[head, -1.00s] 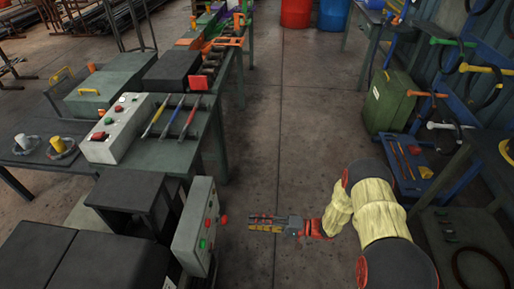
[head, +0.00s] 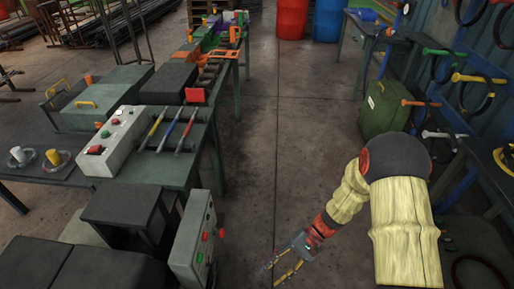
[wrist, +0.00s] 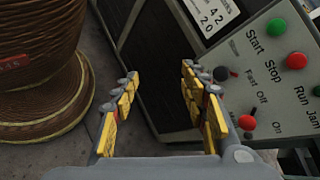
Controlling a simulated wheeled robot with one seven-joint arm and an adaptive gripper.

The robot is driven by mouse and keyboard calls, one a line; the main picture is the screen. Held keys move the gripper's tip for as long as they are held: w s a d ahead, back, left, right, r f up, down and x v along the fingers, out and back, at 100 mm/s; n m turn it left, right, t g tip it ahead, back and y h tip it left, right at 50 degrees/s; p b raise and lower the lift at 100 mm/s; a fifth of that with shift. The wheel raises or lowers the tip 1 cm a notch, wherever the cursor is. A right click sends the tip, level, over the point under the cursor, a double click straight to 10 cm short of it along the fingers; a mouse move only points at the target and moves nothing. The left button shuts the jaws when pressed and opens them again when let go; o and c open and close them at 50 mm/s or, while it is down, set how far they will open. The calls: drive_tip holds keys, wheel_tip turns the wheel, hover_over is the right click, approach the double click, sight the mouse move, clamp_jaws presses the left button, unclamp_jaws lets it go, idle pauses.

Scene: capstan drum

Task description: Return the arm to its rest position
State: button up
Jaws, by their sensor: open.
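My arm (head: 345,195) reaches in from the right in the head view, with yellow sleeves and dark joints. My gripper (head: 270,276) hangs over the floor at the bottom middle, fingers apart and pointing down-left. In the wrist view my gripper (wrist: 160,74) shows two yellow-padded fingers spread with nothing between them. A brown rope-wound drum (wrist: 40,55) stands left of the fingers there. A grey control panel (wrist: 270,85) marked Start, Stop, Run and Jam is on the right, beyond the fingers. No contact with either shows.
The control box (head: 190,240) with green and red buttons stands left of my gripper in the head view. A workbench (head: 215,150) with tools runs along the left. A green case (head: 390,108) and a tool rack are on the right. Floor between is clear.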

drive_tip(key=s+d+r+n+t+h+p, duration=0.1)
drive_tip(key=d+r+t+h, duration=0.25)
drive_tip(key=d+r, duration=0.45)
drive_tip(key=s+d+r+n+t+h+p, duration=0.15)
drive_tip(key=d+r+h, duration=0.3)
drive_tip(key=r, duration=0.85)
wheel_tip(320, 180, up, 16)
drive_tip(key=s+d+n+t+h+p, duration=0.1)
drive_tip(key=s+t, duration=0.1)
drive_tip(key=t, duration=0.4)
drive_tip(key=shift+s+t+h, duration=0.4)
drive_tip(key=shift+r, duration=0.1)
drive_tip(key=shift+c, duration=0.8)
